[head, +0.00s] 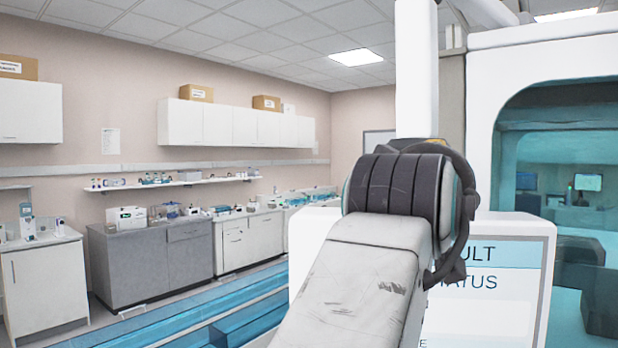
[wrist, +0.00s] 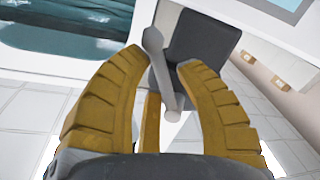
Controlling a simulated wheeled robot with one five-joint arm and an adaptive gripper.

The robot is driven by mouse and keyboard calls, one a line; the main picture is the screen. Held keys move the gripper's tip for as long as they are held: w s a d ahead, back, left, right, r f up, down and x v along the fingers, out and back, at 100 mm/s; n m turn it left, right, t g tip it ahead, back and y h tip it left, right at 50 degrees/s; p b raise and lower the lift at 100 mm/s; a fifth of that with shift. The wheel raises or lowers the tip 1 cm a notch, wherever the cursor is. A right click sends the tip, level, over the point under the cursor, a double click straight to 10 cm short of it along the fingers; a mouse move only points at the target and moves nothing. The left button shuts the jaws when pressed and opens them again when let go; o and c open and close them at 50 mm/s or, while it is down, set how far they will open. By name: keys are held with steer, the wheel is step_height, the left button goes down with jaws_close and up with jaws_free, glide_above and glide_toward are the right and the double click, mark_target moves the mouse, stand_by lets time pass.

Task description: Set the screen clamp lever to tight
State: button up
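My gripper (wrist: 163,62) shows in the wrist view with its yellow ridged fingers apart. A dark grey block (wrist: 207,45), which looks like the clamp body, sits behind the lever on a white surface. The lever's setting cannot be read. In the head view my arm hides the lever and gripper.
In the head view a white panel (head: 500,285) with partly hidden lettering stands behind my arm. A large white cabinet with a teal window (head: 560,120) is at right. Grey and white lab counters (head: 150,262) line the left wall, with floor between.

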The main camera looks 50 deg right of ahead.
jaws_close()
stand_by(0.4)
steer(key=shift+w+a+f+m+y+b, duration=0.2)
steer(key=shift+w+m+y+b, duration=0.1)
steer(key=shift+m+b, duration=0.55)
steer(key=shift+w+a+f+m+t+y+p, duration=0.1)
steer(key=shift+w+m+y+p, duration=0.15)
steer(key=shift+m, duration=0.45)
steer(key=shift+w+a+r+m+t+y+p, duration=0.1)
steer(key=shift+w+m+y+p, duration=0.1)
steer(key=shift+m, duration=0.45)
steer(key=shift+w+a+f+m+t+y+p, duration=0.15)
steer(key=shift+m+y+p, duration=0.1)
steer(key=shift+m, duration=0.45)
steer(key=shift+d, duration=0.1)
steer(key=shift+o, duration=1.7)
jaws_free()
